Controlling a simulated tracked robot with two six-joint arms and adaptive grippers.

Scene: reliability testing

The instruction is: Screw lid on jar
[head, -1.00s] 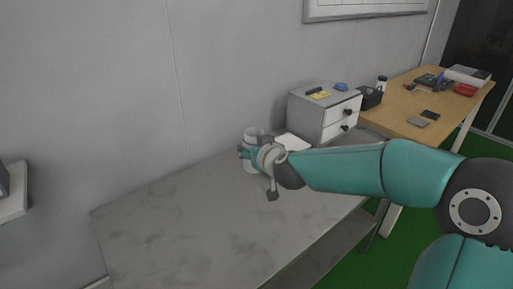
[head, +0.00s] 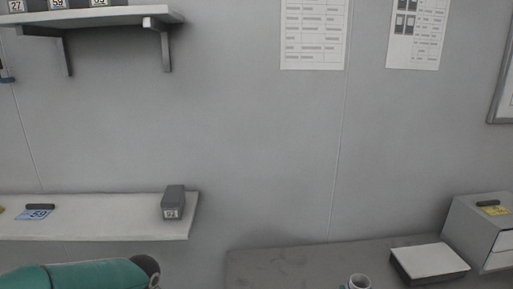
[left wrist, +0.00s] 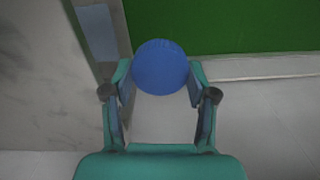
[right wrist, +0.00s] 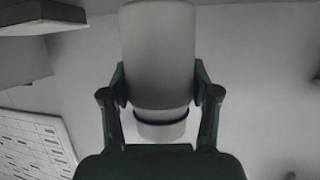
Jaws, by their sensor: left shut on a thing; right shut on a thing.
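A round blue lid (left wrist: 160,66) is held between the fingers of my left gripper (left wrist: 160,85) in the left wrist view. The lid is above the floor beside the table edge, apart from the jar. A pale grey-white jar (right wrist: 158,50) is between the closed fingers of my right gripper (right wrist: 160,88) in the right wrist view.
The grey table (head: 290,268) is bare at its left part. A white-topped box (head: 430,262) and a drawer unit (head: 480,232) stand at the right. A low shelf (head: 100,220) bears a small grey box (head: 174,202); a higher shelf (head: 100,16) is above.

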